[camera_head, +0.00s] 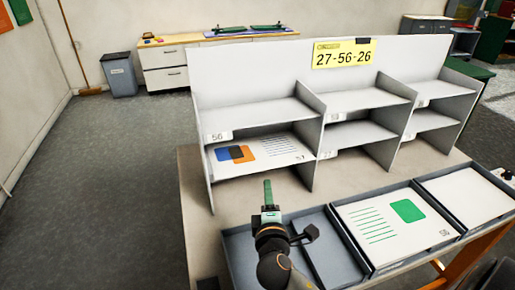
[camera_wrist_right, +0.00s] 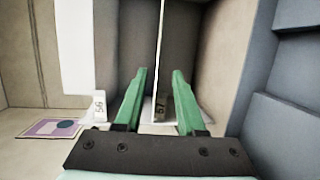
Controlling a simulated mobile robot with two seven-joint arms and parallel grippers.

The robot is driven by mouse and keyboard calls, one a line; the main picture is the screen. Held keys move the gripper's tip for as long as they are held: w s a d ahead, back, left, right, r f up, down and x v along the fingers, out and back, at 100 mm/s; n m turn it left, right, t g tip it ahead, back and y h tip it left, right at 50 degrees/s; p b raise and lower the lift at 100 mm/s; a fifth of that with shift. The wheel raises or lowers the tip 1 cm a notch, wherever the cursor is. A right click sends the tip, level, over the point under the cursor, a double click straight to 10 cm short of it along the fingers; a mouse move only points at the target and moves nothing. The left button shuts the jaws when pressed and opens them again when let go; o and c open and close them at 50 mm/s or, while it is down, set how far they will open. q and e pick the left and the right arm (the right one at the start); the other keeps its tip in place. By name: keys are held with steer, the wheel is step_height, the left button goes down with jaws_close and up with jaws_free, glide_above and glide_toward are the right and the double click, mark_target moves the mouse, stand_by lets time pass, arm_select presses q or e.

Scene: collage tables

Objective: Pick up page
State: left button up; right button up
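A white page with orange and blue shapes and dark lines (camera_head: 275,148) lies in the lower left compartment of the shelf (camera_head: 240,75). A page with a green square and green lines (camera_head: 372,226) lies in the middle of the tray (camera_head: 240,262). A mostly white page (camera_head: 468,192) lies in the tray's right section. My right gripper (camera_head: 268,188) is above the table in front of the shelf, left of the green page. In the wrist view its green fingers (camera_wrist_right: 160,100) are spread, with nothing seen held between them. My left gripper is not in view.
Shelf dividers (camera_head: 309,160) stand close in front of my right gripper. A yellow sign (camera_head: 344,53) on the shelf reads 27-56-26. In the wrist view, a purple-bordered picture (camera_wrist_right: 52,128) lies at left. The tray's left section looks empty.

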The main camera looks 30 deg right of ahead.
mark_target(265, 169)
steer(key=shift+p+x, duration=0.35)
steer(key=shift+x, duration=4.9)
steer(key=shift+a+r, duration=0.1)
steer(key=shift+r, duration=0.05)
jaws_close()
